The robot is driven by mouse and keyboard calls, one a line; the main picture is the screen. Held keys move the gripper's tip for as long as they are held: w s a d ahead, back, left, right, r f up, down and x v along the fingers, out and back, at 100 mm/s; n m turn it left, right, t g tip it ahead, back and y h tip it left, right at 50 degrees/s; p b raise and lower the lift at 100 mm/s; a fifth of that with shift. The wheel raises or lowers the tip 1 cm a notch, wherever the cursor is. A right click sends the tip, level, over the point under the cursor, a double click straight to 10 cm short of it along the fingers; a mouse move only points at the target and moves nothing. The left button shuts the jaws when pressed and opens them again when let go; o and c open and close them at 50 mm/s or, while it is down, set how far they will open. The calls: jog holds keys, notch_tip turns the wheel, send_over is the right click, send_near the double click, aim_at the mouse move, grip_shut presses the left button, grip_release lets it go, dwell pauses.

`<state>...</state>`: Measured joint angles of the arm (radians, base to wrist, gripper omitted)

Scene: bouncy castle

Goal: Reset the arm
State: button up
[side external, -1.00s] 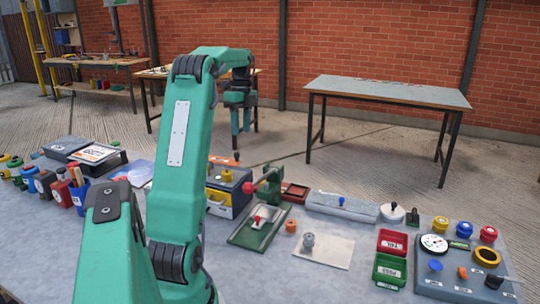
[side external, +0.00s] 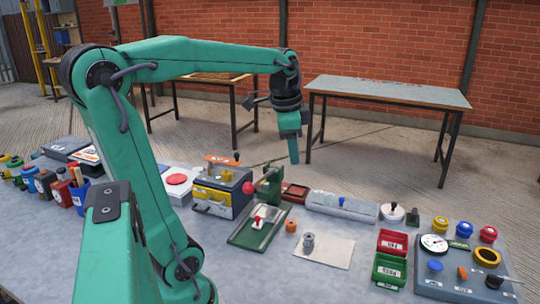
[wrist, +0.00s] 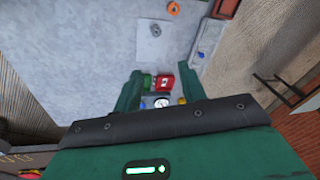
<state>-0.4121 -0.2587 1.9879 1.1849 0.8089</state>
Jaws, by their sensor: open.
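My gripper (side external: 291,152) hangs from the end of my green arm, fingers pointing down, above the back part of the workbench in the side external view. In the wrist view its two green fingers (wrist: 157,72) stand apart with nothing held between them. A red bin (wrist: 161,80) and part of a green bin show far below, in the gap between the fingers. From the side, one finger largely hides the other.
Below stand a green toggle press (side external: 269,190), a blue-grey box with yellow drawers (side external: 222,195), a pale plate with a grey knob (side external: 323,252), red and green bins (side external: 389,270) and a grey control panel (side external: 463,268). The air around my gripper looks clear.

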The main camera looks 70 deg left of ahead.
jog(key=s+d+f+n+t, duration=0.1)
jog(key=s+d+f, duration=0.1)
jog(key=d, duration=0.2)
jog(key=s+d+f+n+t, duration=0.1)
jog(key=s+d+n, duration=0.1)
jog(key=s+d, duration=0.1)
jog(key=s+d+f+n+t+h, duration=0.1)
jog(key=s+d+f, duration=0.1)
jog(key=d, duration=0.4)
jog(key=shift+s+f+n, duration=0.25)
jog(key=shift+f+n, duration=0.05)
dwell(0.4)
